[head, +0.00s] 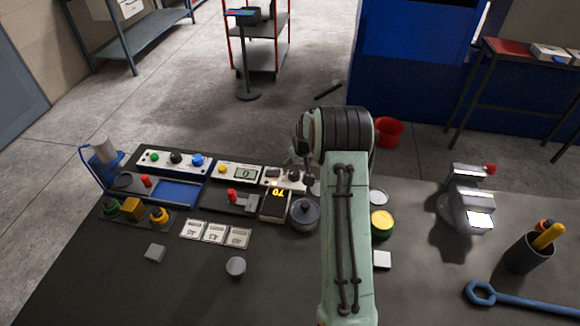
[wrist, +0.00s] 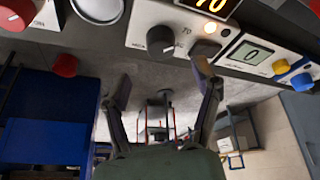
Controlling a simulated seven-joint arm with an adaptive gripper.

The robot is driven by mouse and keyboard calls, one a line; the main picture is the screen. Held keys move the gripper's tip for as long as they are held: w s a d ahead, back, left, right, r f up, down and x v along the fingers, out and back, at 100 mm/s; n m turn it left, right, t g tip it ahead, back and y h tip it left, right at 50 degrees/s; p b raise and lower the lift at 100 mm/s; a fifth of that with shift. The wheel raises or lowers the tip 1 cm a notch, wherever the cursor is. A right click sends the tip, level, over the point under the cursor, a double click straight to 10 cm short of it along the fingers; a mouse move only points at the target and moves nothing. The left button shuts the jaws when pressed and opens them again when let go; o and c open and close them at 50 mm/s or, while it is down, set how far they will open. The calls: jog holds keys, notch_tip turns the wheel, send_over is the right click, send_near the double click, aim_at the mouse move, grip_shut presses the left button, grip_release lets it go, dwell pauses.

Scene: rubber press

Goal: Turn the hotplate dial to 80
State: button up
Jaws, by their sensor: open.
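The hotplate's white front panel (head: 270,183) is partly hidden by my arm in the head view. Its display (head: 277,192) glows amber and reads 70; the digits show upside down there. The dark round dial (wrist: 160,42) is on the panel in the wrist view, with a small "70" mark beside it and a lit amber lamp nearby. My gripper (wrist: 163,75) is open, its two fingers spread below the dial in the picture. The dial lies between their lines, with no clear contact.
A neighbouring panel (wrist: 257,54) reads 0 and has yellow and blue knobs. A dark lidded pot (head: 305,214) stands beside the hotplate display. A yellow-topped tin (head: 381,222) stands right of my arm.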

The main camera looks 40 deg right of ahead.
aim_at(294, 172)
jog(key=x, duration=0.5)
jog(key=shift+w+a+f, duration=0.1)
jog(key=shift+w+f, duration=0.05)
jog(key=shift+f, duration=0.25)
jog(key=c, duration=1.1)
